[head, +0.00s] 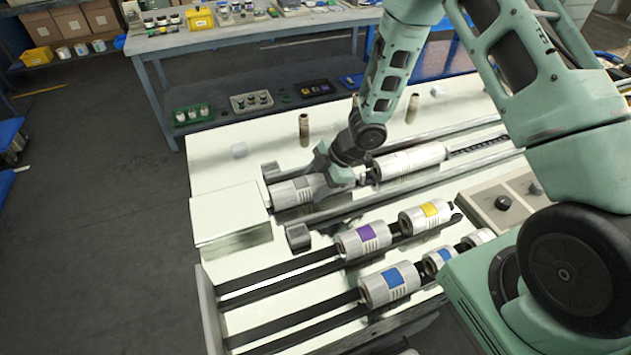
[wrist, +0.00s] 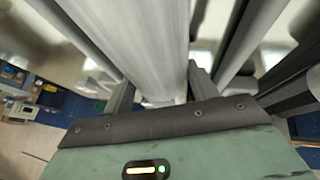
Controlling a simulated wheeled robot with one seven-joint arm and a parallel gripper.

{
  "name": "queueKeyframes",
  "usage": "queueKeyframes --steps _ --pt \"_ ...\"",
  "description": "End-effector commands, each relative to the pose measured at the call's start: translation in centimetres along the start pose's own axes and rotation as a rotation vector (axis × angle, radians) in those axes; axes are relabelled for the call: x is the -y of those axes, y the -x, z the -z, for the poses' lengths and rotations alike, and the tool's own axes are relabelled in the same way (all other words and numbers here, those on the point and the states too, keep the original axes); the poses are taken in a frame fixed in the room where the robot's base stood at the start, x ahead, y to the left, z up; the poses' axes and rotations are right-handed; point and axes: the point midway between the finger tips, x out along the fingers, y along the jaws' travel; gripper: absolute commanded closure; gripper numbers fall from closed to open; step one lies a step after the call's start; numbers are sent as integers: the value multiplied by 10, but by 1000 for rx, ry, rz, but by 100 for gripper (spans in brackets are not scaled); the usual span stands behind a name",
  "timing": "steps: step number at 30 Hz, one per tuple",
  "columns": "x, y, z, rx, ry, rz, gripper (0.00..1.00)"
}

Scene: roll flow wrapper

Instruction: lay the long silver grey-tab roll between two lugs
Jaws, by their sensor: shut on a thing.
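The silver roll with a grey tab (head: 293,191) lies lengthwise at the left end of the long machine bed, beside the white box. My gripper (head: 335,176) reaches down over its right part and is shut on it. In the wrist view the roll (wrist: 135,40) fills the middle between my fingers (wrist: 160,90); its tab does not show there. A dark lug (head: 270,172) stands behind the roll's left end, and another dark lug (head: 298,237) stands in front. Whether the roll rests on the bed is hidden by my gripper.
A whitish roll (head: 412,160) lies on the same line to the right. Purple-tab (head: 363,241), yellow-tab (head: 429,216) and blue-tab (head: 388,286) rolls sit on front rails. Brown posts (head: 304,130) stand behind. A white box (head: 230,217) borders the left; a control box (head: 503,203) is at right.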

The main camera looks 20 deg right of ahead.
Motion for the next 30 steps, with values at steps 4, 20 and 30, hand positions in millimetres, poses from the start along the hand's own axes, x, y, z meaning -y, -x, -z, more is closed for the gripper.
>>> queueKeyframes --steps 4,20,30 --pt "0 -2 -1 -2 1 -2 99" --pt "2 -8 -4 -2 2 -2 20" --pt "3 -9 -5 1 0 2 17"
